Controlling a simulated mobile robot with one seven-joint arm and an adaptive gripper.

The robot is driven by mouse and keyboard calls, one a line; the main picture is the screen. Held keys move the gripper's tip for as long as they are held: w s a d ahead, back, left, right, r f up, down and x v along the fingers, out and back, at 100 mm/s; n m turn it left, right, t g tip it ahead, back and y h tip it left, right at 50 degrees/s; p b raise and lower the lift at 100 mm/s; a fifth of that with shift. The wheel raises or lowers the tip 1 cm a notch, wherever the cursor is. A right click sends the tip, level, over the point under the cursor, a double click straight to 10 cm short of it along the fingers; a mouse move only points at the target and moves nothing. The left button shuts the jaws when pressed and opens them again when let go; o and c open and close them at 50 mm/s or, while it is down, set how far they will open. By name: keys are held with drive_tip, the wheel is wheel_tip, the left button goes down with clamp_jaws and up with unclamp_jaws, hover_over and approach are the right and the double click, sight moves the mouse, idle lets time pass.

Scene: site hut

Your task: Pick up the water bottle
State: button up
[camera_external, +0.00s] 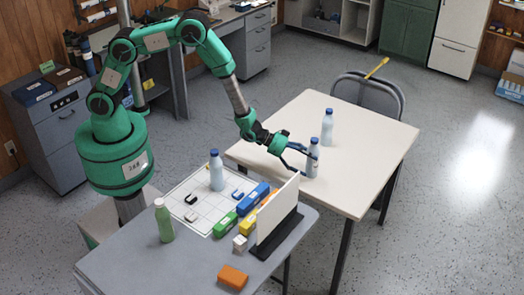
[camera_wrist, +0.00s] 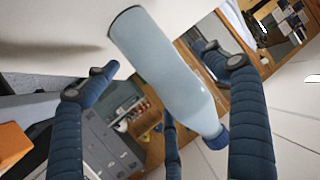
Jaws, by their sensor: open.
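A pale blue water bottle (camera_external: 312,160) with a dark blue cap stands upright on the cream table, near its left edge. My gripper (camera_external: 298,158) is open, with its fingers reaching to this bottle from the left. In the wrist view the bottle (camera_wrist: 165,70) lies slanted across the picture between my spread dark blue fingers (camera_wrist: 158,78); I cannot tell whether they touch it. A second similar bottle (camera_external: 328,128) stands just behind it on the same table. A third blue-capped bottle (camera_external: 216,172) stands on the white gridded mat.
The cream table (camera_external: 375,140) is otherwise clear. On the grey table (camera_external: 190,268) are a pale green bottle (camera_external: 164,222), an upright white panel (camera_external: 276,212), several coloured blocks and an orange block (camera_external: 233,276). A grey chair (camera_external: 370,95) stands behind the cream table.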

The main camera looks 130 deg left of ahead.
drive_tip(key=shift+x, duration=0.9)
drive_tip(key=shift+s, duration=0.1)
drive_tip(key=c, duration=1.7)
drive_tip(key=shift+r, duration=0.1)
drive_tip(key=shift+r, duration=0.8)
drive_tip(key=s+d+r+p, duration=0.1)
drive_tip(key=s+d, duration=0.3)
drive_tip(key=s, duration=0.3)
drive_tip(key=s+d+r+p, duration=0.2)
drive_tip(key=s+d, duration=0.2)
drive_tip(key=s, duration=0.2)
drive_tip(key=shift+s, duration=0.4)
drive_tip(key=shift+r, duration=0.15)
